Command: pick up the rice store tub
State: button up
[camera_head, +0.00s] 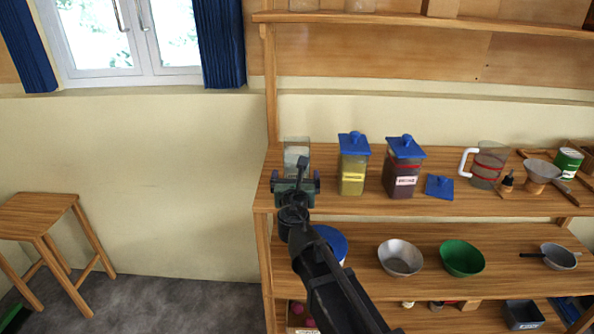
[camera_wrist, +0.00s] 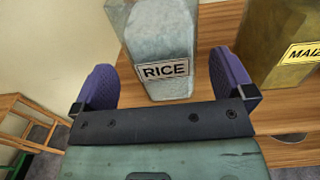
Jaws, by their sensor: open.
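The rice store tub (camera_wrist: 158,45) is a clear, greyish tub with a black-bordered RICE label in the wrist view. It stands upright on the wooden shelf. My gripper (camera_wrist: 165,80) is open, with a purple finger on either side of the tub's near lower part. My gripper also shows in the head view (camera_head: 296,180) in front of the tub.
A yellow-filled tub (camera_head: 353,168) labelled MAIZ... stands to the right, close to the right finger. Beyond it are a dark-filled tub (camera_head: 402,172), a blue lid (camera_head: 439,187) and a jug (camera_head: 487,165). Bowls (camera_head: 400,257) stand on the shelf below. A stool (camera_head: 40,215) is at left.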

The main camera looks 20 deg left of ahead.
jog(key=x, duration=0.6)
jog(key=shift+w+d, duration=0.1)
jog(key=shift+w, duration=0.05)
jog(key=c, duration=1.3)
